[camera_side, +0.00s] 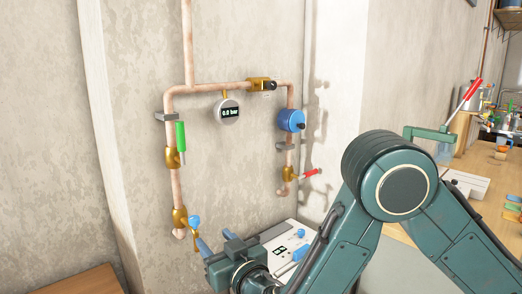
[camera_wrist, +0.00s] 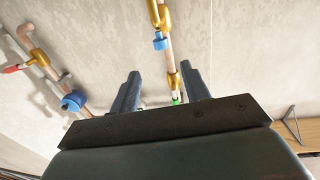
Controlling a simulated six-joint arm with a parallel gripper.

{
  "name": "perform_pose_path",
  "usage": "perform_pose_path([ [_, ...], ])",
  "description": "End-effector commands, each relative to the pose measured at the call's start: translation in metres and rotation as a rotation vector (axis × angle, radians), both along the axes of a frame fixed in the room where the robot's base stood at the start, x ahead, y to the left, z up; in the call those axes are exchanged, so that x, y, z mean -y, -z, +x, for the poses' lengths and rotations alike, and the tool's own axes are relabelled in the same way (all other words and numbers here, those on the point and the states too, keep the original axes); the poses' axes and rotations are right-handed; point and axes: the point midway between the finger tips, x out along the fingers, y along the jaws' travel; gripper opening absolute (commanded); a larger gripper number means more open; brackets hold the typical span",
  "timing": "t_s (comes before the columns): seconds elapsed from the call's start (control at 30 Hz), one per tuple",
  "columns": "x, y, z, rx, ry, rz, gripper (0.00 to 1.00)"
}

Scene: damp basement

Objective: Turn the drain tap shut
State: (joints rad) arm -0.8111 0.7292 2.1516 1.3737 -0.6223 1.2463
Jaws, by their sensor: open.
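The drain tap (camera_side: 180,217) is a brass body at the foot of the left copper pipe, with a small blue handle (camera_side: 194,221) on its right side. In the wrist view the blue handle (camera_wrist: 161,43) shows near the top, ahead of my fingertips. My gripper (camera_side: 212,240) is just below and right of the tap in the side view, its fingers apart and empty. In the wrist view my gripper (camera_wrist: 161,80) has the pipe passing between its two fingers in the picture. I see no contact with the tap.
Above the tap is a valve with a green handle (camera_side: 181,136). A round gauge (camera_side: 227,111) reads 0.0 bar. On the right pipe are a blue round fitting (camera_side: 291,121) and a red-handled valve (camera_side: 311,173). A white panel (camera_side: 289,250) lies behind my arm.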

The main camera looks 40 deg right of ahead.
Motion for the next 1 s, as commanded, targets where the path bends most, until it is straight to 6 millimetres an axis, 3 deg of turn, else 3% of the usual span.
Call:
perform_pose_path([
  [0.47, -0.002, 0.001, 0.01, 0.003, -0.007, 0.0, 0.46],
  [1.0, 0.006, 0.001, 0.076, 0.005, -0.005, 0.001, 0.46],
])
